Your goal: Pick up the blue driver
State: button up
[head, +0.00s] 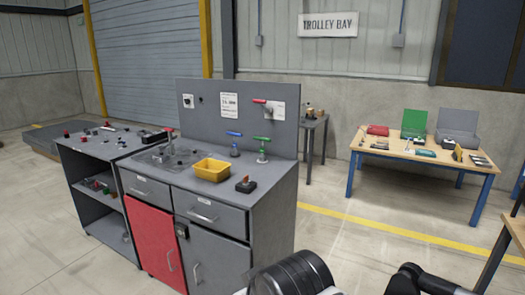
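A blue-handled piece (234,135) stands upright on the top of the grey workbench (262,192), close to its back panel. Its blue bar lies crosswise on a short stem with a round base. It looks like the blue driver, but it is too small to be sure. A similar green-handled piece (262,139) stands just right of it, and a red-handled one (264,101) is on the back panel. Dark rounded parts of my own body show at the bottom edge. No gripper fingers can be made out, and nothing of mine touches the blue piece.
A yellow bin (212,169) sits in front of the blue piece. A wooden table (425,153) stands at the right. Open floor (355,240) lies between.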

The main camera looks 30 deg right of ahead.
aim_at(235, 153)
jog(key=i+l, duration=0.15)
jog(key=i, duration=0.35)
jog(key=i+l, duration=0.2)
jog(key=i, duration=0.3)
